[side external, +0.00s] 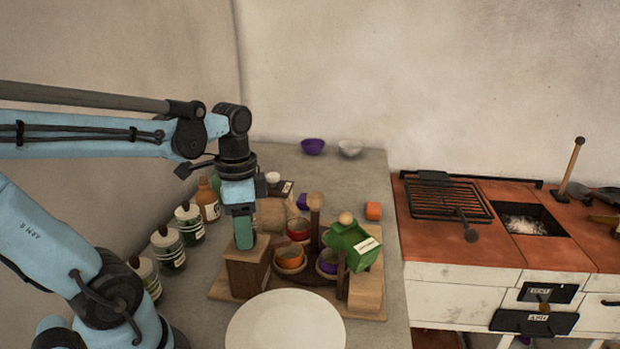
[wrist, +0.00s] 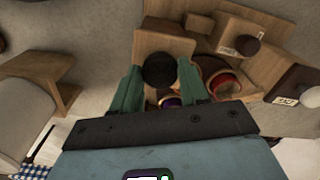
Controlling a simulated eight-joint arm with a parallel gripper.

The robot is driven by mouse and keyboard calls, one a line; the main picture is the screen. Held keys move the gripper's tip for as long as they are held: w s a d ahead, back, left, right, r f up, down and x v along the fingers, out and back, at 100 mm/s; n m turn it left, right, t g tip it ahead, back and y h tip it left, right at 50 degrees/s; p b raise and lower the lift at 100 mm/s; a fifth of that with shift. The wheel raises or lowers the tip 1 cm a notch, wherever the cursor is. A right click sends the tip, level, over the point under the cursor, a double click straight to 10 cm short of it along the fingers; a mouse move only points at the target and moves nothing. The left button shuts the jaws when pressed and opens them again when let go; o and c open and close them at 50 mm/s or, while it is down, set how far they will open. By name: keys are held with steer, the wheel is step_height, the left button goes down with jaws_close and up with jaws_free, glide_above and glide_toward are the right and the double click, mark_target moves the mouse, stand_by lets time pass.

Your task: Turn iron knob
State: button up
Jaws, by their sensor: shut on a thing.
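The iron knob (wrist: 158,70) is a dark round cap in the wrist view, between the two green fingers of my gripper (wrist: 157,88). The fingers are shut on it from both sides. In the side external view my gripper (side external: 244,240) points down at the top of a brown wooden box (side external: 246,274). The knob is hidden there behind the fingers. The wooden box also shows in the wrist view (wrist: 160,42), around the knob.
Right of the box stand small bowls, an orange one (side external: 290,259) among them, and a green packet (side external: 352,243). A round white plate (side external: 285,325) is in front. Several jars (side external: 190,222) line the left. A stove with a grill (side external: 447,200) is at right.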

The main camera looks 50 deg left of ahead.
steer(key=o, duration=1.1)
steer(key=shift+c, duration=0.2)
steer(key=shift+r, duration=0.1)
step_height(320, 180, up, 12)
steer(key=w+d+f+n+t, duration=0.4)
steer(key=w+d+f+t, duration=0.2)
steer(key=f, duration=0.5)
steer(key=shift+d+f+n+t, duration=0.4)
steer(key=shift+d+t, duration=0.2)
steer(key=shift+d, duration=0.35)
